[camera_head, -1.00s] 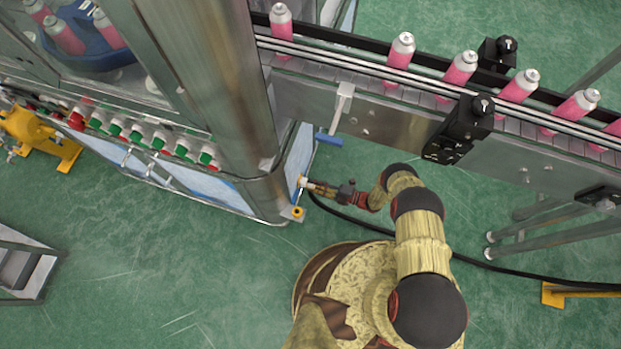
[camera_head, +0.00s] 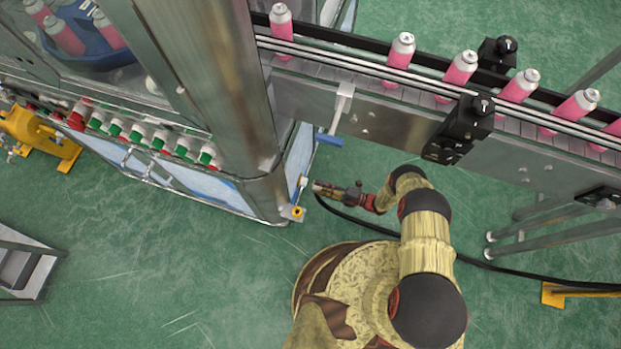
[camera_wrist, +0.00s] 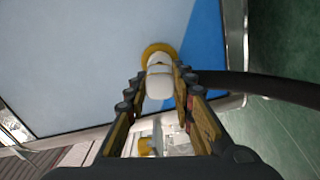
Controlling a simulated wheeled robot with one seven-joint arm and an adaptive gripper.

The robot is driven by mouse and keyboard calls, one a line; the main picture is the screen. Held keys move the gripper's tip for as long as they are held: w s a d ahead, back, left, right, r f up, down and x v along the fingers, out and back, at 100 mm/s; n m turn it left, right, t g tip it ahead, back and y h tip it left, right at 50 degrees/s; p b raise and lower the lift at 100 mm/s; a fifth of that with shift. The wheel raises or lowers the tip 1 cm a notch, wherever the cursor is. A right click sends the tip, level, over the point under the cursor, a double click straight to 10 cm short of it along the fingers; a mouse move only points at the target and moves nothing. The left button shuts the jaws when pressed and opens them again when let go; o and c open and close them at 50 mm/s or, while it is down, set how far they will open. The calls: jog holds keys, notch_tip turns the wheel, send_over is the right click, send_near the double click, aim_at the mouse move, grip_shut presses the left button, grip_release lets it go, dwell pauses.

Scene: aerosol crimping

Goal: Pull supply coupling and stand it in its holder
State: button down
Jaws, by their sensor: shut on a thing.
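The supply coupling (camera_wrist: 159,82) is a pale, rounded piece between the fingertips of my gripper (camera_wrist: 160,90), with a black hose (camera_wrist: 265,88) running off to the right. My gripper is shut on it. In the head view my gripper (camera_head: 322,188) is just right of the machine's corner, with a small gap to the inlet fitting (camera_head: 303,181) on the panel. A yellow ring (camera_wrist: 150,50) shows behind the coupling in the wrist view. A small bracket with a yellow ring (camera_head: 297,212), apparently the holder, is at the foot of the corner and looks empty.
The machine's steel corner post (camera_head: 225,90) stands left of my gripper. A conveyor (camera_head: 370,115) with several pink cans runs above, and a blue handle (camera_head: 328,139) juts out below it. The hose (camera_head: 370,225) trails right across the green floor, which is open around my base.

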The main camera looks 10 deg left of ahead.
jog(key=shift+s+d, duration=0.1)
jog(key=shift+d, duration=1.4)
jog(key=shift+r, duration=0.1)
